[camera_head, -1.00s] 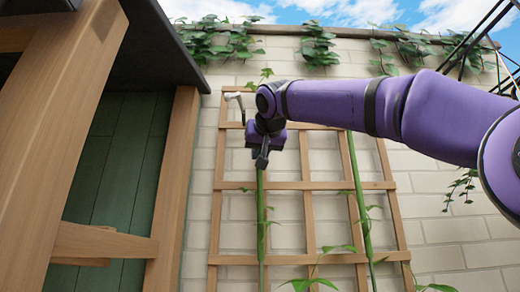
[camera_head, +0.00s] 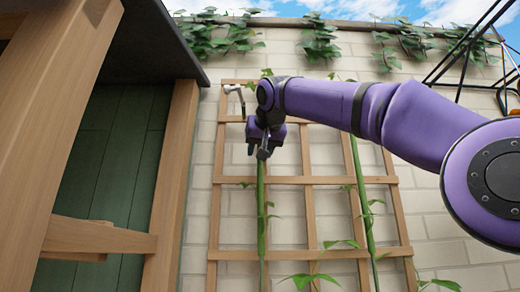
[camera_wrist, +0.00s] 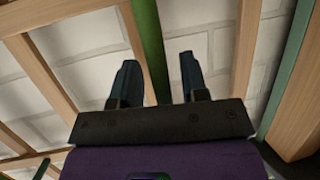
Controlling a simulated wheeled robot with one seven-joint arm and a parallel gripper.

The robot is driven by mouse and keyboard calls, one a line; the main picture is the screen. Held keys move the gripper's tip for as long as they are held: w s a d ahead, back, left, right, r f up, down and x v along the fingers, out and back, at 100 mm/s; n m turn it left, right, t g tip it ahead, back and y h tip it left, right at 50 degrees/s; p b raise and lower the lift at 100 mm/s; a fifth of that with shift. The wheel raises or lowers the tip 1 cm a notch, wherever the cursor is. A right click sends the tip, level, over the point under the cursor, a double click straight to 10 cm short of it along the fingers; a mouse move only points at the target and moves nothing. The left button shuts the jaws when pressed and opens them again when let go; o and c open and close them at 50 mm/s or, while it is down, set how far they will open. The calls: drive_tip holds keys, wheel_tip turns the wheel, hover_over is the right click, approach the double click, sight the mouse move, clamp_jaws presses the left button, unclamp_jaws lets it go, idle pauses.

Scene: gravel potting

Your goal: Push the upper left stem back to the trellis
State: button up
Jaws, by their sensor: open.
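The wooden trellis (camera_head: 308,180) stands against the brick wall, and its bars also show in the wrist view (camera_wrist: 243,50). The left green stem (camera_head: 261,215) rises in front of it, and my gripper hides part of its upper length. My gripper (camera_head: 258,150) is open at the upper left of the trellis. In the wrist view the stem (camera_wrist: 151,45) runs down between the two dark fingers of my gripper (camera_wrist: 160,80), apart from both. I cannot tell the gap between stem and trellis.
A second green stem (camera_head: 360,200) climbs the right side of the trellis. A grey, hook-like fitting (camera_head: 236,92) sits near the trellis's upper left corner. A wooden frame with a green panel (camera_head: 112,165) stands close on the left. Ivy (camera_head: 220,35) hangs along the wall top.

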drive_tip(key=shift+s, duration=0.1)
drive_tip(key=v, duration=1)
drive_tip(key=shift+s, duration=0.3)
drive_tip(key=shift+r, duration=0.1)
drive_tip(key=s+d+f+g+h, duration=0.1)
drive_tip(key=s+d+f+g, duration=0.15)
drive_tip(key=d+f, duration=0.45)
drive_tip(key=s+d+f+g+h, duration=0.1)
drive_tip(key=s+d+f, duration=0.25)
drive_tip(key=f, duration=0.75)
drive_tip(key=s+d+f+g+h, duration=0.1)
drive_tip(key=s+d+f, duration=0.1)
drive_tip(key=d+f, duration=0.55)
drive_tip(key=s+d+f+g, duration=0.1)
drive_tip(key=s+d+f, duration=0.1)
drive_tip(key=s+f, duration=0.3)
drive_tip(key=s+d+f+m+g, duration=0.1)
drive_tip(key=s+f, duration=0.4)
drive_tip(key=f, duration=0.9)
drive_tip(key=s+d+f+g, duration=0.2)
drive_tip(key=s+d+f, duration=0.2)
drive_tip(key=f, duration=0.5)
drive_tip(key=shift+s+f+m+y, duration=0.15)
drive_tip(key=shift+s+m+y, duration=0.15)
drive_tip(key=shift+s, duration=0.2)
drive_tip(key=shift+a, duration=0.1)
